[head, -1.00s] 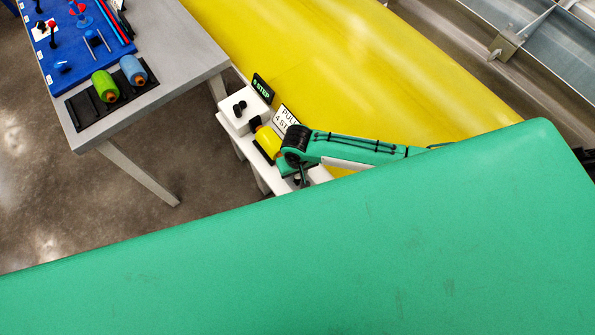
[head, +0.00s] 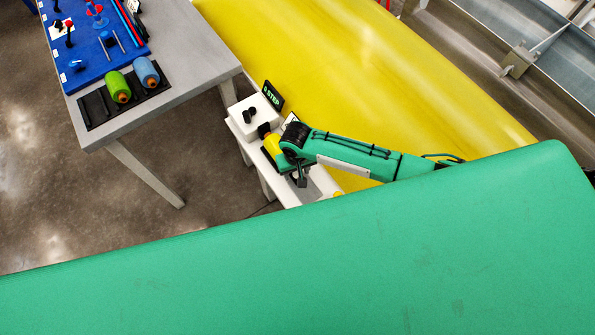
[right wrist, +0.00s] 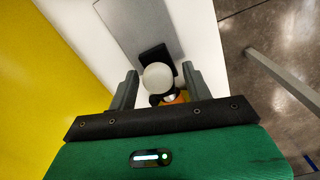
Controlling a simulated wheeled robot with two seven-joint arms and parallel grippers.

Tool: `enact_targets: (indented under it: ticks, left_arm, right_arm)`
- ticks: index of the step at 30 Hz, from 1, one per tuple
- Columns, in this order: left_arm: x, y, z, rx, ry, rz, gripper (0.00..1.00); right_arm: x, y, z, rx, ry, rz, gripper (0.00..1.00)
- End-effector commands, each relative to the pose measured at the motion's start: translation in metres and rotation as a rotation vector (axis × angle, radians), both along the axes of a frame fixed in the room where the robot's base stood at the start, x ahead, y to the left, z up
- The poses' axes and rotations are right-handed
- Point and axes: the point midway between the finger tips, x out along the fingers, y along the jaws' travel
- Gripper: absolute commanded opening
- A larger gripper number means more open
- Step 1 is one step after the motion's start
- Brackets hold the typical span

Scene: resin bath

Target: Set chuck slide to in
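A white station (head: 252,117) with a black two-knob control and a lit "STEP" display (head: 272,96) stands between the table and the yellow surface. A yellow cylinder (head: 272,148) lies on it beside my right wrist. My right gripper (head: 302,180) is over the station's front part, pointing down. In the right wrist view its two grey fingers (right wrist: 158,88) stand apart, on either side of a pale round knob (right wrist: 158,76). Gaps show between knob and fingers. A black block (right wrist: 156,55) is just behind the knob. I cannot tell the chuck slide's position. My left gripper is not in view.
A grey table (head: 180,92) at upper left holds a blue board (head: 84,52) and a dark rack with a green spool (head: 118,86) and a blue spool (head: 146,71). A large yellow surface (head: 400,80) lies behind the station. My green body covers the foreground.

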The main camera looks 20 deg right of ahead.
Motion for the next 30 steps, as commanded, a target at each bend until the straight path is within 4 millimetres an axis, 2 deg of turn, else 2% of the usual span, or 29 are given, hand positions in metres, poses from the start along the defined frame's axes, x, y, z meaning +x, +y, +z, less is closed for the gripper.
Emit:
enact_targets:
  ticks: [7, 11, 14, 24, 30]
  left_arm:
    - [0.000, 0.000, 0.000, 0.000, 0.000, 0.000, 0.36]
    - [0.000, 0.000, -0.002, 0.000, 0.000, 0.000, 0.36]
    - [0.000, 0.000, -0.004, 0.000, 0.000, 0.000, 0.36]
    - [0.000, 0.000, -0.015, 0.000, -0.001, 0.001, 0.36]
    - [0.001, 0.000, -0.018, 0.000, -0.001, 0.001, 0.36]
  right_arm:
    - [-0.001, 0.000, 0.000, 0.000, 0.002, 0.000, 0.50]
    - [-0.001, 0.001, 0.009, 0.001, 0.001, 0.001, 0.50]
    - [0.000, 0.001, 0.024, 0.002, 0.000, 0.001, 0.50]
    - [0.001, 0.001, 0.100, 0.002, -0.001, 0.001, 0.50]
    - [0.001, 0.001, 0.129, 0.001, 0.000, 0.001, 0.50]
